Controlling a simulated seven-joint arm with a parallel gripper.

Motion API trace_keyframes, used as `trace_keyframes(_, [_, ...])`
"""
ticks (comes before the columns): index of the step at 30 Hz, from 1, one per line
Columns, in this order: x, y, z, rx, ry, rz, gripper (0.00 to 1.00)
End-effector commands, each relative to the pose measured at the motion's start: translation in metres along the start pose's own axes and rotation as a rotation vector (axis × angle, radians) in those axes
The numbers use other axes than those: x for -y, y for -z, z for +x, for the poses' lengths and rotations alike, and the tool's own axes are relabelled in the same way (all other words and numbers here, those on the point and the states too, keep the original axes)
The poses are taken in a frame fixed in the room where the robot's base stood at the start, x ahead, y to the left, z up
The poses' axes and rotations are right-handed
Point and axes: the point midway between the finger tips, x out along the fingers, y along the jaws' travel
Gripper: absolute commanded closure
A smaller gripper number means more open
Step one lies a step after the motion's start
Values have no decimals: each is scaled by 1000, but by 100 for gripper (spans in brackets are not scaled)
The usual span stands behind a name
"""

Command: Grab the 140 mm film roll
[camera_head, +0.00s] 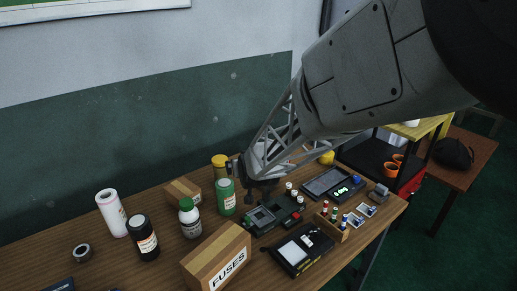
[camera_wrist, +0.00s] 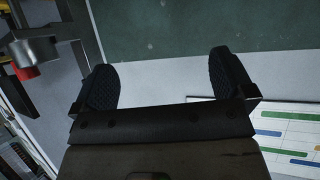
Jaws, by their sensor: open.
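A white upright roll (camera_head: 112,212) with a reddish label stands at the left of the table in the head view; it looks like the film roll, but no size can be read on it. It does not show in the wrist view. My gripper (camera_head: 262,190) is well to the right of it, near the middle of the table and behind the dark device. In the wrist view my gripper (camera_wrist: 165,82) has its two black fingers wide apart, with only wall seen between them.
The wooden table (camera_head: 60,230) is crowded. A dark bottle (camera_head: 145,238), white bottle (camera_head: 189,218) and green can (camera_head: 226,197) stand between the roll and my gripper. A FUSES box (camera_head: 214,258) is in front. A black ring (camera_head: 82,252) lies left of the roll.

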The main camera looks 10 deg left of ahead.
Motion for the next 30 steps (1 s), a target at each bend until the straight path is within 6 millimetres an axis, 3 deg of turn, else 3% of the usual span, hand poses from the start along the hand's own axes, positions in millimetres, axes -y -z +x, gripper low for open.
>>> trace_keyframes(3, [29, -7, 32, -60, 28, -18, 0])
trace_keyframes(9, [55, -13, 56, -122, 51, -31, 0])
trace_keyframes(23, [58, -15, 61, -132, 54, -33, 0])
trace_keyframes(30, [58, -31, 70, -130, 54, -34, 0])
